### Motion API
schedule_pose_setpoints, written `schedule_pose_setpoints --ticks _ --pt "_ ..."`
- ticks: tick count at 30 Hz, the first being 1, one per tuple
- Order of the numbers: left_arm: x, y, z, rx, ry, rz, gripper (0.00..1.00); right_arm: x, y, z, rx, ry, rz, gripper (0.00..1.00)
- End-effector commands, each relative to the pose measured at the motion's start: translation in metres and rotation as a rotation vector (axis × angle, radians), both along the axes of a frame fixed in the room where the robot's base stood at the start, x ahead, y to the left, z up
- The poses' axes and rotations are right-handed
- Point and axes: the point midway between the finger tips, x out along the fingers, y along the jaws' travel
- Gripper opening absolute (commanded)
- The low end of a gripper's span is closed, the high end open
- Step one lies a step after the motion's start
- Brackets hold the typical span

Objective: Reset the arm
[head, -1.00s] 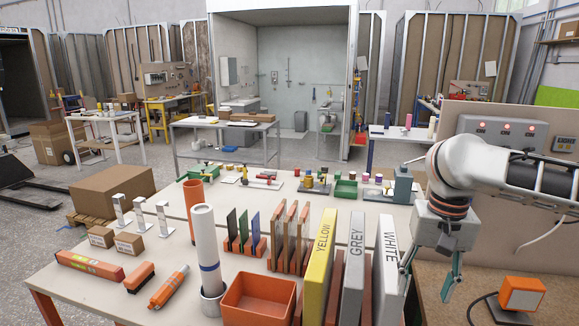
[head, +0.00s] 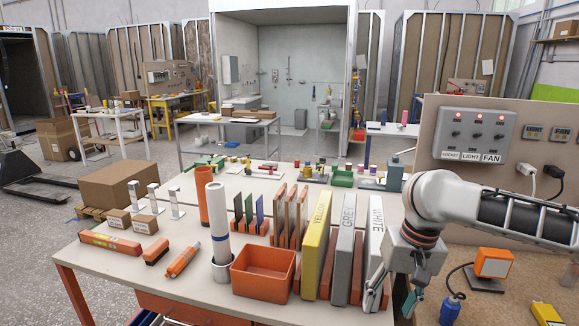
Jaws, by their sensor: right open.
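My right gripper (head: 393,297) hangs from the arm that comes in from the right. Its fingers point down, apart and with nothing seen between them. It is beside the right end of the white binder (head: 374,228), above the near right corner of the table (head: 130,268); whether it touches the binder or its orange bookend cannot be told. My left gripper is not in view.
Yellow (head: 316,245) and grey (head: 345,247) binders stand left of the white one. An orange bin (head: 262,272) and a rolled white tube (head: 217,220) stand further left.

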Motion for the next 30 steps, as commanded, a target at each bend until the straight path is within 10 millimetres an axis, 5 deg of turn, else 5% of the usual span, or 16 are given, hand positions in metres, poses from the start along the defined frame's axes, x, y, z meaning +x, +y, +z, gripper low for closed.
schedule_pose_setpoints --ticks 9,18,24,30 --pt "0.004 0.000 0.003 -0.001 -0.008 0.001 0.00 -0.003 0.097 -0.075 0.221 -0.109 0.216 0.50" --pt "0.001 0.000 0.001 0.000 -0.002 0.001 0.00 -0.010 0.175 -0.125 0.451 -0.299 0.330 0.50" --pt "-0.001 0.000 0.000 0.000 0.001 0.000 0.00 -0.013 0.200 -0.151 0.549 -0.457 0.334 0.50" --pt "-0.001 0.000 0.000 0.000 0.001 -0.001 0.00 -0.016 0.197 -0.182 0.569 -0.625 0.297 0.50"
